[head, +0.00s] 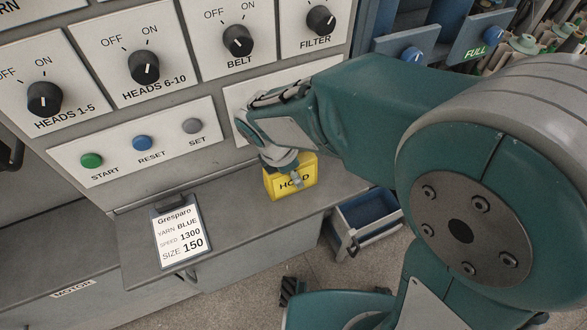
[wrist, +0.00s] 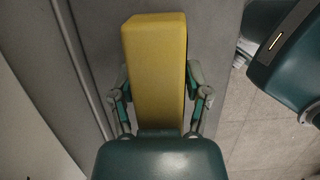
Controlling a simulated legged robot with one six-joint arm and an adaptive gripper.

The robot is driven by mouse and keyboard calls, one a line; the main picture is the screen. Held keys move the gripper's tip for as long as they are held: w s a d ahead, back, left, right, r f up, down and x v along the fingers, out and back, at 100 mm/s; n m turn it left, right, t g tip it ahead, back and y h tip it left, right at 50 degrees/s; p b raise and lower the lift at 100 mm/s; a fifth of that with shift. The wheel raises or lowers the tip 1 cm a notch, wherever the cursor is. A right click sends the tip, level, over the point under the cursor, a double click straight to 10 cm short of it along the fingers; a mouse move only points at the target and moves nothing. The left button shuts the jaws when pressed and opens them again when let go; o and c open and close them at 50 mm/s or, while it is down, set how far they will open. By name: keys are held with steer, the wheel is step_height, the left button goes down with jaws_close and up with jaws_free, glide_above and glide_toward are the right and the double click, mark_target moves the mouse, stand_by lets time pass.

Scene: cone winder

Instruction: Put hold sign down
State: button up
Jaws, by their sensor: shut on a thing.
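The hold sign (head: 284,184) is a yellow block with dark lettering reading HOLD, partly covered by my gripper. It is at the right part of the grey ledge (head: 230,215) below the control panel. My gripper (head: 290,172) is shut on the sign from above. In the wrist view the yellow sign (wrist: 157,70) lies between the two fingers of my gripper (wrist: 158,95), one on each side. The grey ledge (wrist: 215,60) shows beneath it. I cannot tell whether the sign's underside touches the ledge.
A card in a clip holder (head: 180,232) lies on the ledge to the left. The panel above has START (head: 91,160), RESET (head: 142,143) and SET (head: 192,126) buttons and several black knobs. A blue bin (head: 365,215) stands below, right of the ledge.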

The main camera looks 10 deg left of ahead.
steer(key=shift+a, duration=0.15)
steer(key=o, duration=1.2)
steer(key=shift+d, duration=0.6)
steer(key=shift+a, duration=0.1)
